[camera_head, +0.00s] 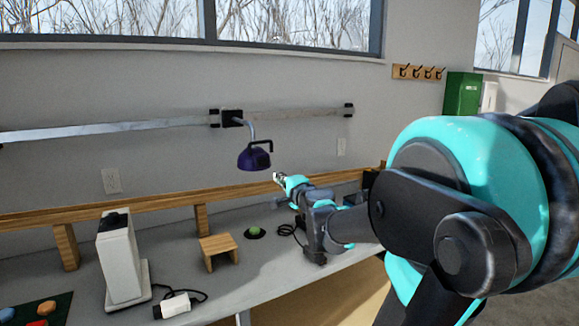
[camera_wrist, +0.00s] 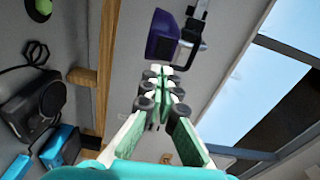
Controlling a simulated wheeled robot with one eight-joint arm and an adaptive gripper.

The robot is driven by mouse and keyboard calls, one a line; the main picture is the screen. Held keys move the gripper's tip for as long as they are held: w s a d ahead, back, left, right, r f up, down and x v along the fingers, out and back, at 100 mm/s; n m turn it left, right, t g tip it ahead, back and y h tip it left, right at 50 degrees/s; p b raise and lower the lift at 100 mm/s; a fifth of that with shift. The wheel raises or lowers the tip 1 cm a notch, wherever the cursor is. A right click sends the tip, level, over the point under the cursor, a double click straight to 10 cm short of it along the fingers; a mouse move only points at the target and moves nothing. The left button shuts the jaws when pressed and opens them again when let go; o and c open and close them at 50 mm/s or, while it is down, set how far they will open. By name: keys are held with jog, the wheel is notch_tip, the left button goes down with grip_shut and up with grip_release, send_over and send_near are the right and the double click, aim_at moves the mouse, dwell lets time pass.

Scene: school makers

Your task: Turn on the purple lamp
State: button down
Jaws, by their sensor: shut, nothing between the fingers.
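The purple lamp (camera_head: 254,159) hangs from a curved arm on a wall rail, above the workbench. The fingers are together and hold nothing. I cannot tell whether they touch the handle. No light from the lamp is visible.
A metal rail (camera_head: 290,114) runs along the wall. On the bench are a white upright machine (camera_head: 119,262), a small wooden stand (camera_head: 218,249), a green button (camera_head: 255,231) and a white cabled device (camera_head: 171,306). A wooden shelf (camera_head: 150,214) runs along the back.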

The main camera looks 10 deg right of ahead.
aim_at(268, 162)
jog(key=shift+w+d+r+m+h, duration=0.15)
jog(key=shift+d+m+h, duration=0.1)
jog(key=shift+d, duration=0.25)
jog(key=shift+s+d+r+m+h, duration=0.15)
jog(key=shift+d+m, duration=0.1)
jog(key=shift+d, duration=0.2)
jog(key=shift+w, duration=0.15)
jog(key=w, duration=0.4)
jog(key=w+a, duration=0.1)
jog(key=w, duration=0.3)
jog(key=w+a, duration=0.1)
jog(key=w, duration=0.3)
jog(key=shift+w+a, duration=0.25)
jog(key=shift+w, duration=0.1)
jog(key=shift+w+a, duration=0.1)
jog(key=shift+w, duration=0.4)
jog(key=shift+w, duration=0.1)
